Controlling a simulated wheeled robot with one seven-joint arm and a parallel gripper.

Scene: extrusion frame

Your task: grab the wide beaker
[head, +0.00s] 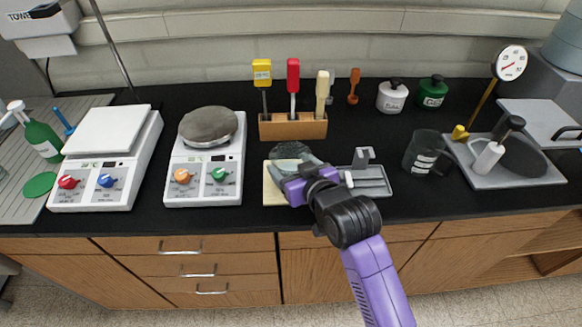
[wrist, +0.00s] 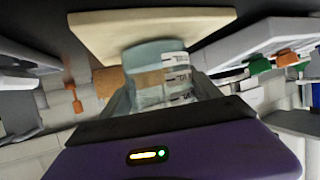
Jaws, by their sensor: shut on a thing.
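The wide beaker (head: 290,151) is clear glass and shows just beyond my gripper in the head view, over the cream board (head: 273,190). The gripper hides much of the beaker in the head view. I cannot tell whether its base touches the board.
A hotplate (head: 205,160) stands left and a wooden tool holder (head: 293,127) behind. A grey tray (head: 375,185) lies close on the right. A dark mug-like vessel (head: 422,153) with white markings stands further right. Bare black counter lies between the tray and that vessel.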

